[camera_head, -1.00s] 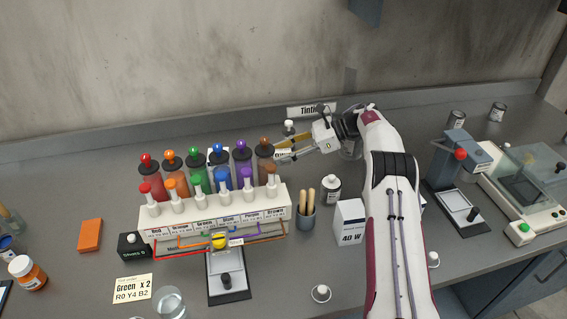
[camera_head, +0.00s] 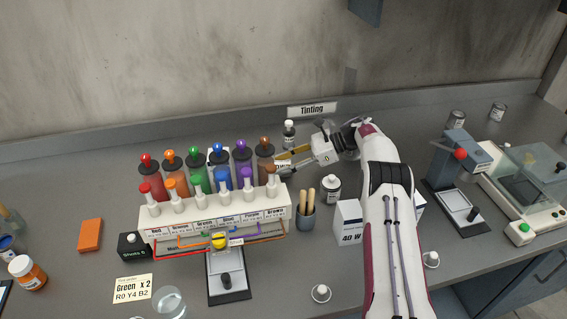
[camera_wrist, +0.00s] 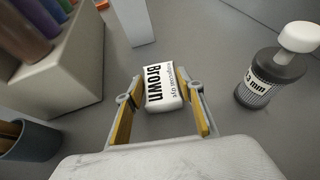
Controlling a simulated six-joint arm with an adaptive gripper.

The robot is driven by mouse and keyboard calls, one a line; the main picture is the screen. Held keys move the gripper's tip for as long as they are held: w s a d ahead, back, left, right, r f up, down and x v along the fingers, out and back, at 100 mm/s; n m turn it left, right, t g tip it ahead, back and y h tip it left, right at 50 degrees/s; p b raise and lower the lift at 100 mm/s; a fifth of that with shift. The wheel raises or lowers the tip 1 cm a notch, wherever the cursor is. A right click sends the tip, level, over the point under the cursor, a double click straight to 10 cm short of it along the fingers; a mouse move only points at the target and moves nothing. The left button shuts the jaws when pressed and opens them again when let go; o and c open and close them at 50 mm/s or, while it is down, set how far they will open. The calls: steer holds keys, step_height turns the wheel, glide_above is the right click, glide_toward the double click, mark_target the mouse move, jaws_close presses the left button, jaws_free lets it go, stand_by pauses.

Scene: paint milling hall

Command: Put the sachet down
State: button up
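The sachet (camera_wrist: 165,88) is a small pale packet with a black "Brown" label, seen in the wrist view. It lies between the fingertips of my gripper (camera_wrist: 164,88), with a narrow gap showing on each side. In the head view the gripper (camera_head: 285,162) is low over the bench, just right of the dye rack, with its yellow-padded fingers apart. The sachet (camera_head: 283,163) is partly hidden there by the fingers. It seems to rest on the bench, though its contact is hard to see.
The white dye rack (camera_head: 215,213) with several coloured bottles is close on the left. A black-and-white bottle (camera_head: 331,188) and a cup of wooden sticks (camera_head: 306,216) stand nearby. Another bottle (camera_head: 289,133) stands behind, before the "Tinting" sign (camera_head: 312,110).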

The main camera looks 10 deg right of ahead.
steer(key=o, duration=0.4)
steer(key=shift+d, duration=0.1)
steer(key=shift+v, duration=3.6)
step_height(320, 180, up, 8)
steer(key=shift+r, duration=0.15)
